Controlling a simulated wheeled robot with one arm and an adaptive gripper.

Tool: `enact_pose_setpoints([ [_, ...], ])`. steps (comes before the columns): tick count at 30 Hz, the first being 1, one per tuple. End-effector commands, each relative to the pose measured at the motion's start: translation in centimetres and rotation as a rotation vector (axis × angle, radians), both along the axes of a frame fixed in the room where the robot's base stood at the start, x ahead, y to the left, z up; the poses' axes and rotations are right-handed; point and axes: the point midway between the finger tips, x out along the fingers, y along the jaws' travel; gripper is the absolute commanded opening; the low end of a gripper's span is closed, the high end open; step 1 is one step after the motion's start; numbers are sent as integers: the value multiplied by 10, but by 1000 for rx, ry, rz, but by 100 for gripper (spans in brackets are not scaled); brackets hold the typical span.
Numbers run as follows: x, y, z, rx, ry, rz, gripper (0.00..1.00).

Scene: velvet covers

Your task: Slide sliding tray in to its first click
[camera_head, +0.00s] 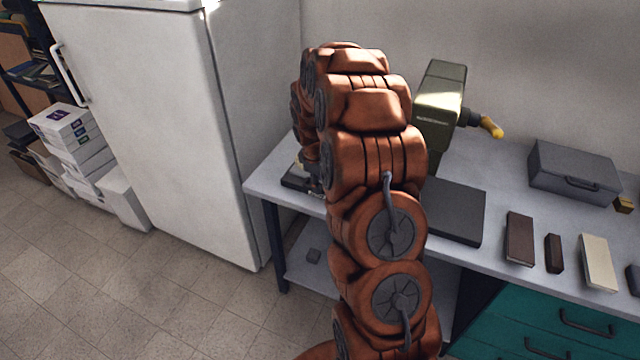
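An olive-green machine (440,100) with a yellow-tipped handle (490,126) stands on the grey table, partly behind my copper-coloured arm. A dark flat slab (460,212) lies to the right of my arm, in front of the machine. A small dark flat piece (294,182) shows to the left of my arm, near the table's left end. I cannot tell which of these is the sliding tray; my arm covers the area between them. My gripper (316,184) is low beside the small dark piece, mostly hidden by my arm. Its fingers and any contact are unclear.
A grey case (573,172) sits at the back right of the table (500,165). Brown and cream blocks (598,262) lie along the front edge, above teal drawers (540,335). A white fridge (150,110) stands close to the left.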

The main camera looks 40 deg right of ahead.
Motion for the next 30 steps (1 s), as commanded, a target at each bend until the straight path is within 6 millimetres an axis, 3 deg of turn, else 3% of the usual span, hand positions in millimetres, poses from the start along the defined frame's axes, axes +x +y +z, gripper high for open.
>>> enact_pose_setpoints([
  [9,2,-4,-24,0,0,-1,39],
  [17,2,-4,-25,0,0,-1,39],
  [28,2,-4,-25,0,0,0,1],
  [30,2,-4,-25,0,0,0,0],
])
